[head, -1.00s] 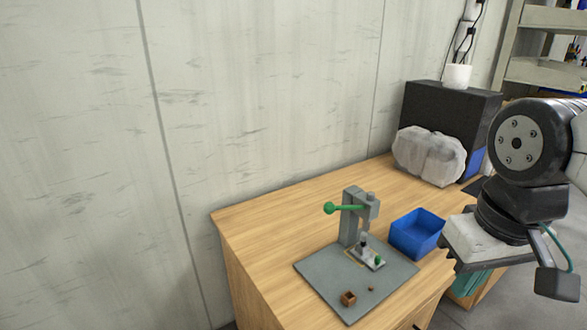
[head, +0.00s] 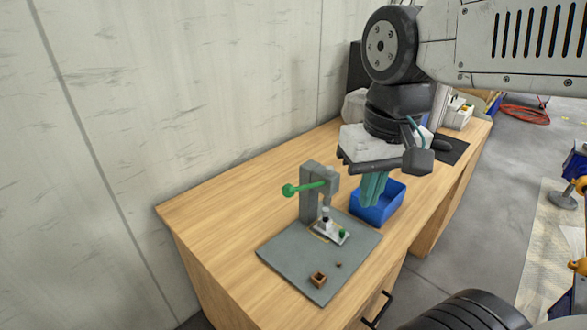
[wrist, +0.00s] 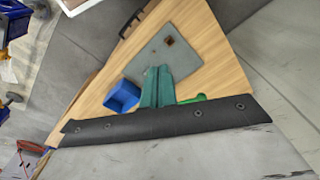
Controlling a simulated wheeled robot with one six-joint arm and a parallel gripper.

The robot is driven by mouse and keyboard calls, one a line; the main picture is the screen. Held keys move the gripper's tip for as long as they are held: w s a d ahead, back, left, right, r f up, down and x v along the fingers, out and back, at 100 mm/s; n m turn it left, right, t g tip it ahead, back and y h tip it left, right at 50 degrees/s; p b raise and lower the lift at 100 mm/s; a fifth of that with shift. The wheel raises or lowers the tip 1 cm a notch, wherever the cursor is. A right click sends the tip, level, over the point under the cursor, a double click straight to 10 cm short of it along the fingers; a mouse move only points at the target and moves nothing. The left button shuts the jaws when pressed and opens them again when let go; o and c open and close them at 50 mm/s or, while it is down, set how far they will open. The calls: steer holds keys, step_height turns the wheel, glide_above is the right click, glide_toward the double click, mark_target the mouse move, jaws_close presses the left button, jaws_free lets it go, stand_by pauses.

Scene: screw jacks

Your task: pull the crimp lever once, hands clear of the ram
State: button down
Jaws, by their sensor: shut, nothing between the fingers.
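The crimp press (head: 311,194) stands upright on a grey base plate (head: 285,257) on the wooden bench. Its green lever (head: 305,188) points left from the press head and ends in a round green knob (head: 288,190).
A blue bin (head: 385,210) stands right of the plate, close to my fingers. A small brown open box (head: 318,279) and a tiny brown piece (head: 338,265) lie on the plate. The bench top (head: 215,215) left of the press is clear, up to the wall.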

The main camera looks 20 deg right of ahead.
steer(key=w+r+m+g, duration=0.1)
steer(key=w+m, duration=0.4)
steer(key=w, duration=0.7)
steer(key=w+r+m+g+y, duration=0.1)
steer(key=w+m, duration=0.4)
steer(key=w, duration=0.7)
steer(key=shift+d+r+g, duration=0.25)
steer(key=shift+r+g, duration=0.25)
steer(key=shift+r, duration=0.4)
glide_above(307, 186)
steer(key=w, duration=0.2)
steer(key=w+d+x, duration=0.1)
steer(key=w+x, duration=0.1)
steer(key=x, duration=0.7)
steer(key=s+a+f, duration=0.2)
steer(key=a+f, duration=0.1)
steer(key=shift+s+a+f, duration=0.1)
steer(key=shift+s+a, duration=0.15)
steer(key=shift+f, duration=0.1)
